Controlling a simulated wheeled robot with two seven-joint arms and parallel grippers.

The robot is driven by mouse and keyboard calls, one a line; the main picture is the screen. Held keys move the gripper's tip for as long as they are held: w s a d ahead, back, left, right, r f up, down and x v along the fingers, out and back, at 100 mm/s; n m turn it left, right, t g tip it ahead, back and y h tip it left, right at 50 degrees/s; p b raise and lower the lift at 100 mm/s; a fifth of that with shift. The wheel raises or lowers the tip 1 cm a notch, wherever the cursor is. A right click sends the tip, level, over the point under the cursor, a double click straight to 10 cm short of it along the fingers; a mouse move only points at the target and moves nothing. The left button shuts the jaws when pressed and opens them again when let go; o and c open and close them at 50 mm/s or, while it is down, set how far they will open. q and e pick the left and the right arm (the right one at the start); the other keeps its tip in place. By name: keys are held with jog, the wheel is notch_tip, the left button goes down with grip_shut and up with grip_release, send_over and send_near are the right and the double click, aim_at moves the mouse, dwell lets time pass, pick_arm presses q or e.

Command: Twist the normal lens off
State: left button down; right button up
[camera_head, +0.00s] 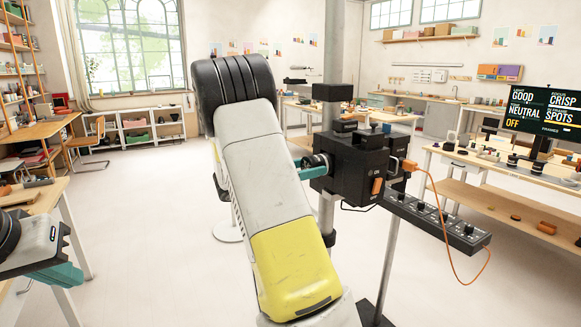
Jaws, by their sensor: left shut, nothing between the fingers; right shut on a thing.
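A black camera (355,162) with an orange patch on its side is mounted on a stand in the middle. The normal lens (317,160), dark and ribbed, is at the camera's left side and appears to touch the body. My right gripper (316,172) shows only teal fingertips at this lens and is shut on it. My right forearm, white and yellow, hides the rest of that gripper and part of the lens. My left gripper (62,275), with teal fingers, is shut and empty at the lower left, well away from the camera.
An orange cable runs from the camera past a control bar (440,220) with knobs. A bench (500,170) at the right holds several small parts and a monitor (545,112) reading "CRISP" and "SPOTS". A wooden table (40,200) stands at the left. The floor between is clear.

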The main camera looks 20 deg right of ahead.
jog(key=shift+a, duration=0.55)
dwell(0.6)
jog(key=shift+a, duration=0.2)
jog(key=shift+a, duration=0.1)
dwell(0.4)
jog(key=shift+s+a, duration=0.15)
jog(key=shift+a, duration=1.05)
jog(key=a, duration=0.4)
jog(key=shift+s, duration=0.15)
dwell(0.3)
dwell(0.4)
